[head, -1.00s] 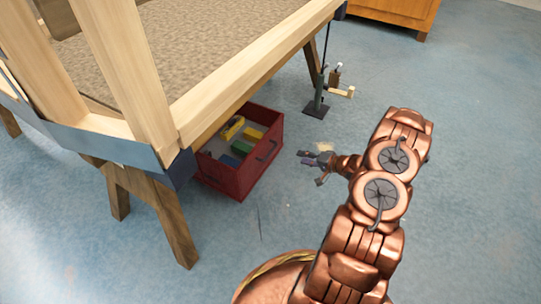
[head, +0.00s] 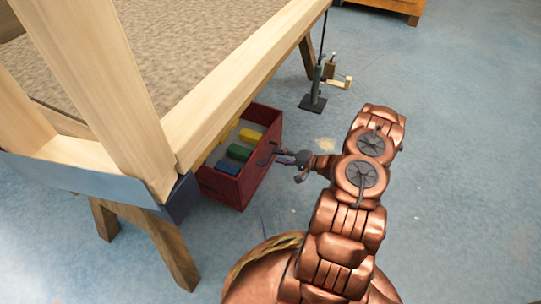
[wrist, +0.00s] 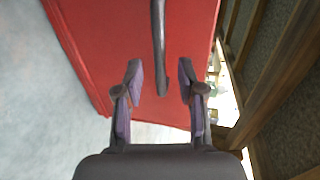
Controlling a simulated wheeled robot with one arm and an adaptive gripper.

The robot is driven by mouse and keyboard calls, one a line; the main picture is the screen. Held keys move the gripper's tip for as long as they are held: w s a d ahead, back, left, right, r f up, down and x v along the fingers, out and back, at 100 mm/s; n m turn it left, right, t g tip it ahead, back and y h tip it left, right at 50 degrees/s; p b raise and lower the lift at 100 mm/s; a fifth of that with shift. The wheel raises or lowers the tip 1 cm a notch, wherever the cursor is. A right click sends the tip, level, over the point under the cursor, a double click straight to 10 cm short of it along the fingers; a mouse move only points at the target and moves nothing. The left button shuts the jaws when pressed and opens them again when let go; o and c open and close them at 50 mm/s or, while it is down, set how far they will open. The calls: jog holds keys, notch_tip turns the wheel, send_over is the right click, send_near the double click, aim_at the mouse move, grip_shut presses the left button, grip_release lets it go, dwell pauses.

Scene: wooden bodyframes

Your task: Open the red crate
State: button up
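The red crate (head: 232,190) stands on the floor, partly under the wooden frame. Its top is open in the head view and shows several coloured blocks inside, among them a green one (head: 239,152) and a blue one (head: 228,167). A dark handle (head: 266,153) is on the crate's side facing my arm. My gripper (head: 290,158) is at that side, close to the handle. In the wrist view the red wall (wrist: 105,40) fills the upper part, and the handle (wrist: 159,50) lies between my two open fingers (wrist: 160,80), apart from both.
A dark stand (head: 314,100) is on the floor behind. Blue floor to the right is clear.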

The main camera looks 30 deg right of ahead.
aim_at(272, 154)
jog(key=shift+b+x, duration=0.65)
jog(key=shift+x, duration=1.45)
grip_shut()
